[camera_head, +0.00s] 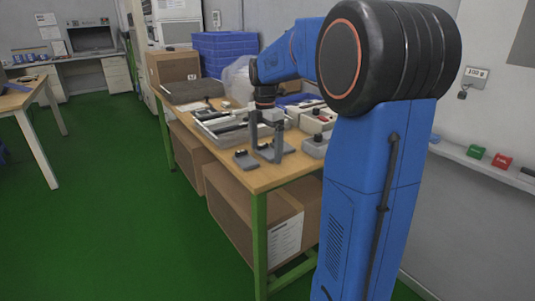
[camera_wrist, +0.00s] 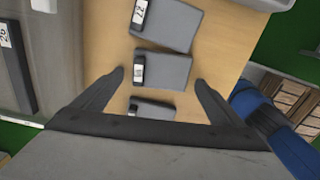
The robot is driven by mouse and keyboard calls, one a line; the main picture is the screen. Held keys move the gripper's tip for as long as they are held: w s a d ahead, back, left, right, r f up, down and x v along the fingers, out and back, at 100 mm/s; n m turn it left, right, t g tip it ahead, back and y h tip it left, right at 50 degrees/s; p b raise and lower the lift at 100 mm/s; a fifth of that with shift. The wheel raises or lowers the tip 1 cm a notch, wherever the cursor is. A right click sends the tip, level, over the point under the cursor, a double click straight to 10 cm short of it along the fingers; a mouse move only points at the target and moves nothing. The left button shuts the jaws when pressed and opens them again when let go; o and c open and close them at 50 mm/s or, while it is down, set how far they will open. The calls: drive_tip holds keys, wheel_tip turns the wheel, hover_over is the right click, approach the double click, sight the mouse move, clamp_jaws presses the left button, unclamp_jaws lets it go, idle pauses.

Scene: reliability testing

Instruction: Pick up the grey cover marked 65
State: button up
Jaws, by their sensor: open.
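Grey covers lie in a row on the wooden table top in the wrist view. The upper cover (camera_wrist: 172,22) has a white label that seems to read 77 or 27. The middle cover (camera_wrist: 168,72) has a label too small to read. The lower cover (camera_wrist: 150,109) is partly hidden by my gripper's body. I cannot tell which one is marked 65. My gripper (camera_wrist: 159,78) is open and empty, its fingers on either side of the middle cover as seen from above. In the head view my gripper (camera_head: 265,155) is low over the table's front part, near a small grey cover (camera_head: 246,161).
The table (camera_head: 262,183) holds a grey tray with dark parts (camera_wrist: 12,65) at the wrist view's left. Blue crates (camera_head: 225,50) and a cardboard box (camera_head: 172,66) stand at the back. Cardboard boxes (camera_head: 235,205) sit underneath. Green floor at the left is clear.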

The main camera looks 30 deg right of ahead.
drive_tip(key=shift+f, duration=0.1)
drive_tip(key=shift+c, duration=0.3)
drive_tip(key=c, duration=1.1)
